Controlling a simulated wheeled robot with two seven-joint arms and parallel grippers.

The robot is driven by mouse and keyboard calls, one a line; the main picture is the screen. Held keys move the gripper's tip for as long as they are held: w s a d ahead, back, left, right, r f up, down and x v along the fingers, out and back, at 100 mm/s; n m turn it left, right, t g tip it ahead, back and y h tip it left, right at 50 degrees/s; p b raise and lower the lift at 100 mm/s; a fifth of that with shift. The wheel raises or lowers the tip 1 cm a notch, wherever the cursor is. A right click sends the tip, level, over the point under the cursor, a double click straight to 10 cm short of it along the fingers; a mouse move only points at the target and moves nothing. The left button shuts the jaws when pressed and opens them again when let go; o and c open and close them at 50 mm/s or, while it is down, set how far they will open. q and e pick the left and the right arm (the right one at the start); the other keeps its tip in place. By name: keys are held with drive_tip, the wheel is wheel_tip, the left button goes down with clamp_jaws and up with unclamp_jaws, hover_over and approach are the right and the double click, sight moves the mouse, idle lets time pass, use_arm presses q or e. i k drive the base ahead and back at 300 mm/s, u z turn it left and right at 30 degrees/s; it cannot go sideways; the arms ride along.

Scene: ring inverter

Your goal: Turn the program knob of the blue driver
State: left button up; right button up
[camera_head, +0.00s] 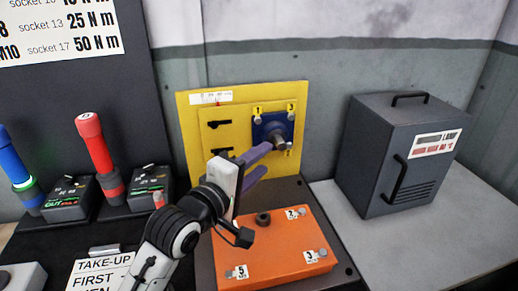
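My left gripper (269,157) is far to the right of the blue driver, in front of the yellow panel. Its two purple-grey fingers are apart with nothing seen between them, pointing toward a blue plate with a grey round stub (279,140). My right gripper is not in view.
A red driver (97,148) and a second dark box (150,187) stand between the blue driver and my arm. The yellow panel (190,125) rises behind an orange block (280,250). A dark grey cabinet (375,165) stands right. The grey tabletop (420,245) before it is clear.

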sight(69, 179)
drive_tip(key=k, duration=1)
